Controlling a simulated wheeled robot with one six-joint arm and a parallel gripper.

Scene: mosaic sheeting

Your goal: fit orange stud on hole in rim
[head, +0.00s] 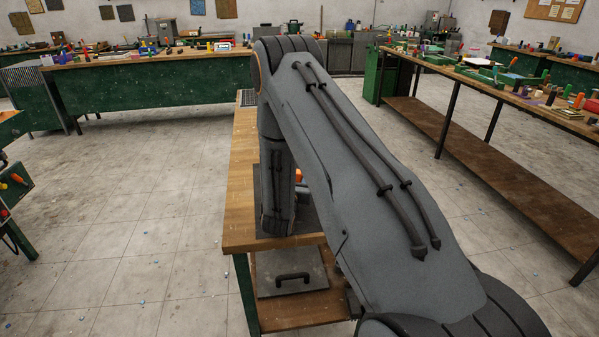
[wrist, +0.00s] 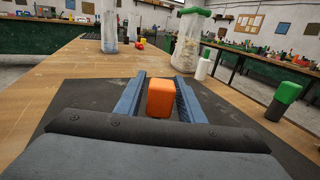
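The orange stud (wrist: 161,98) shows in the wrist view as a rounded orange block, upright between the two blue-grey fingers of my gripper (wrist: 160,82). Its lower part is hidden or hard to make out. The fingers lie on either side of it, the right one very close. I cannot tell whether they press on it.
A dark mat (wrist: 75,97) lies on the wooden bench (wrist: 60,72). On the bench are a green-capped block (wrist: 284,97) at the right, a white bottle (wrist: 203,66), a green-lidded jar (wrist: 188,45) and another clear container (wrist: 109,30). The left of the bench is mostly clear.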

